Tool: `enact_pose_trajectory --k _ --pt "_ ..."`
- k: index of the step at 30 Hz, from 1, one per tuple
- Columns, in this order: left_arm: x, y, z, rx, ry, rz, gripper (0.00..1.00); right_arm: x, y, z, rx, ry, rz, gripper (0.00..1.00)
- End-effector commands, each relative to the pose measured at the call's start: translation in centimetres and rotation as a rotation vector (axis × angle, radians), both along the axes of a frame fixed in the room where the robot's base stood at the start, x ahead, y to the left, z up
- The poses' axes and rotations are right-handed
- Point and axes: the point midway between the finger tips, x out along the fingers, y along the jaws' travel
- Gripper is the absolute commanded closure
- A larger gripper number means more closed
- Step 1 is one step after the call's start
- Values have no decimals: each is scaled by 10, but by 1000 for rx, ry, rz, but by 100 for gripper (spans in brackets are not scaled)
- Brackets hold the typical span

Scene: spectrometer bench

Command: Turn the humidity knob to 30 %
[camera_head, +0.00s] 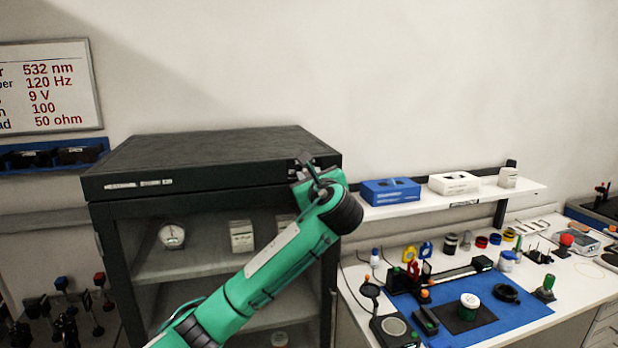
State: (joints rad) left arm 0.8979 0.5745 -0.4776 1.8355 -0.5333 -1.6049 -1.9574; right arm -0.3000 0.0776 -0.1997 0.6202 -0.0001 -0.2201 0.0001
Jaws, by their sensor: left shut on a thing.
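A dark dry cabinet (210,146) stands left of the bench, with a labelled strip along its upper front edge. My left arm reaches up from the bottom of the view across the cabinet front. My left gripper (306,170) is at the right end of that upper front edge. It is shut on the humidity knob, which the fingers and wrist hide almost fully; its pointer and scale cannot be read. A round white dial gauge (172,236) stands on the cabinet's upper shelf, its reading too small to tell. My right gripper is not in view.
White boxes (241,236) stand inside the cabinet. At right, a bench with a blue mat (518,309) holds many small optical parts. Above it, a wall shelf (420,205) carries a blue box (390,192) and white ones. A whiteboard (48,88) hangs at left.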

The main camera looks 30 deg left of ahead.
Motion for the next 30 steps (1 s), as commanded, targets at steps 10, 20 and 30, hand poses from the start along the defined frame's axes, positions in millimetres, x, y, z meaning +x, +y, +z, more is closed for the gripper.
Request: enact_pose_trajectory --k 10,20,30 --pt "0 -1 -2 -176 -205 -1 100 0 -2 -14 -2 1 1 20" --pt "0 -1 -2 -378 -441 -1 100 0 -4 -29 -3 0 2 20" --pt "0 -1 -2 -544 -636 0 100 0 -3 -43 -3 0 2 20"
